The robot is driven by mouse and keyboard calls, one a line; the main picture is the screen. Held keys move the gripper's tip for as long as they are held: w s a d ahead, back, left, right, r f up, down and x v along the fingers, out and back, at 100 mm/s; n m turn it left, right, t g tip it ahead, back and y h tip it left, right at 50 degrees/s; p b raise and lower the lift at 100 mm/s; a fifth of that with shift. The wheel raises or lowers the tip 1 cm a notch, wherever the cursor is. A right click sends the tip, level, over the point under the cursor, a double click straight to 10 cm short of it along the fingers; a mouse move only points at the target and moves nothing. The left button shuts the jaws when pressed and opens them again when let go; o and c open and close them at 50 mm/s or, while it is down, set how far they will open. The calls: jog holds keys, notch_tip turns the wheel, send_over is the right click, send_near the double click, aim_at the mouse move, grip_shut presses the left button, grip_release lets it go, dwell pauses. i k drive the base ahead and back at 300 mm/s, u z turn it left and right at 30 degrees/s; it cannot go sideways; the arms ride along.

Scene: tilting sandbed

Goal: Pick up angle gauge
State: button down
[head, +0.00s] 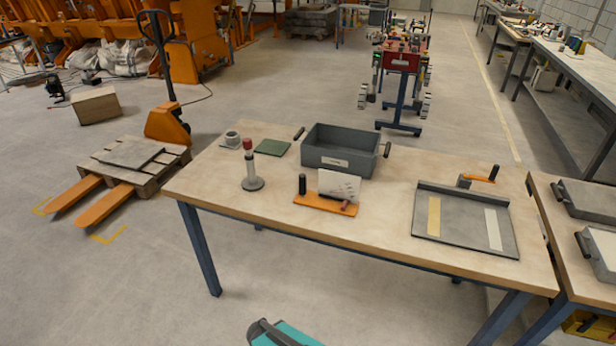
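I cannot tell for certain which item is the angle gauge. A small orange tool with a black upright grip (479,178) sits at the back edge of a flat grey board, at the right of the table, and may be it. An orange base with a black upright knob (318,203) stands at the table's front middle, with a white written card (339,184) propped at it; this is another candidate. My gripper is not in view.
The wooden table (380,225) also holds a grey bin (340,151), a red-topped cylinder on a round foot (250,168), a green pad (272,147) and the grey board (463,244). A second table (545,190) stands close at right. The floor in front is mostly open.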

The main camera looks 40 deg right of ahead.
aim_at(330, 183)
jog(key=u, duration=1.5)
jog(key=k, duration=0.1)
jog(key=z, duration=2.7)
